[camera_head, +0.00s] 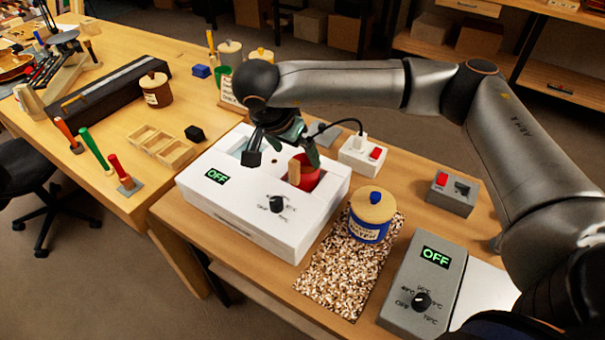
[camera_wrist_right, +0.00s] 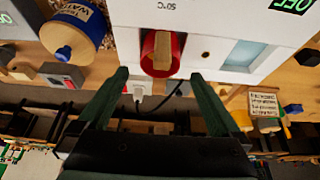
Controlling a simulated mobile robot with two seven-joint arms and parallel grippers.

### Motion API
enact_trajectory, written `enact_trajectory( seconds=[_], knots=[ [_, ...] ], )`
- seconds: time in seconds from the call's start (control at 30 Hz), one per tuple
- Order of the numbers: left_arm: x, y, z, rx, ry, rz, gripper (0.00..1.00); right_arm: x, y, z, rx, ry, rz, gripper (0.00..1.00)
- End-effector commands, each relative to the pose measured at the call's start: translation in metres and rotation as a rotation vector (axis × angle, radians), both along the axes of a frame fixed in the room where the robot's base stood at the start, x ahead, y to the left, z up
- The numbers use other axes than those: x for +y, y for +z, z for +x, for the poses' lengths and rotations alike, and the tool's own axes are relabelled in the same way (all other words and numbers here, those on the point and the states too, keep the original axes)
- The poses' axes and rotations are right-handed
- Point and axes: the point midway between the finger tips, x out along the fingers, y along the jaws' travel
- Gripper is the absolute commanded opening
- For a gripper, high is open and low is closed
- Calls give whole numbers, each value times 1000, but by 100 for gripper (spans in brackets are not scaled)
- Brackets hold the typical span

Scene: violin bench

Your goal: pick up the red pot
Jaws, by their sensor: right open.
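The red pot (camera_head: 309,176) sits in the right-hand well of the white heater box (camera_head: 222,204), whose display reads OFF. A tan, flat piece (camera_head: 294,170) stands in the pot; what it is I cannot tell. My right gripper (camera_head: 282,155) is open and empty, above the back of the box, close to the pot. In the right wrist view the red pot (camera_wrist_right: 178,47) shows beyond and between the two green fingertips (camera_wrist_right: 160,75), apart from them. My gripper hides part of the box's back. My left gripper is not in view.
A blue jar with a wooden lid (camera_head: 371,222) stands on a speckled mat (camera_head: 335,270) right of the box. A grey control unit (camera_head: 420,290) is nearer me. A white socket block (camera_head: 362,156) with a plug and cable lies behind. Wooden trays (camera_head: 160,146) are left.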

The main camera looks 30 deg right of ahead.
Motion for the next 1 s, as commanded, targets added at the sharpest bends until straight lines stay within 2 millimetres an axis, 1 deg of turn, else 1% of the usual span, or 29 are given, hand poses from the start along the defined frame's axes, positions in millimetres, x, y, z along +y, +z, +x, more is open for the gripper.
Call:
enact_trajectory(
  seconds=[0.03,0.1,0.33,0.5,0.6,0.7,0.9,1.0],
  knots=[
    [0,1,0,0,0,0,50,-3,-8,1,2,-1,0,100],
    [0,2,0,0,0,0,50,-6,-16,3,3,-1,1,100],
    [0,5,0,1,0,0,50,-12,-32,7,1,-1,3,100],
    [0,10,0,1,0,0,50,-22,-56,13,4,-1,3,100],
    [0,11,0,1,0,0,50,-26,-66,16,2,0,3,100],
    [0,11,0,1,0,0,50,-28,-71,17,1,-1,4,100],
    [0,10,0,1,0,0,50,-28,-72,17,0,0,4,100],
    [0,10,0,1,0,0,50,-28,-71,17,0,0,4,89]
  ],
)
